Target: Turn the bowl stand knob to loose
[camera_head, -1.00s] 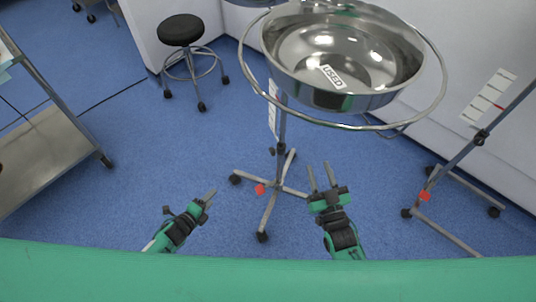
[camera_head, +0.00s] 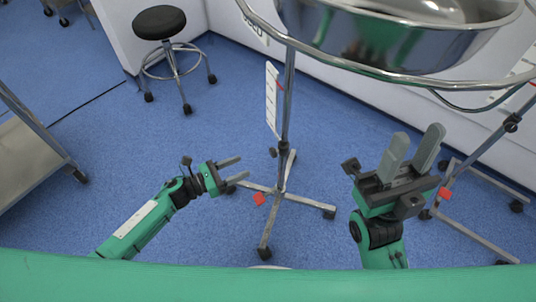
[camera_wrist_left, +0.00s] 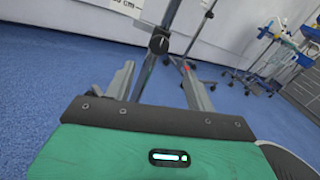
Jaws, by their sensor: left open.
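The bowl stand has a metal pole (camera_head: 287,105) rising from a wheeled cross base, with a shiny steel bowl (camera_head: 400,42) in a ring at the top, partly cut off. A small dark knob (camera_head: 272,152) sits at the pole's left side; a black knob on a pole shows larger in the left wrist view (camera_wrist_left: 158,44). My left gripper (camera_head: 241,167) is open and empty, left of the pole and pointing at it. In the left wrist view the pole shows between its spread fingers (camera_wrist_left: 157,67), beyond the tips. My right gripper (camera_head: 418,138) is open and empty, right of the pole.
A second stand (camera_head: 478,150) is at the right by the white wall. A black stool (camera_head: 160,22) stands at the back left, and a metal table (camera_head: 25,160) at the left edge. A green surface (camera_head: 200,285) crosses the front. Blue floor is otherwise clear.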

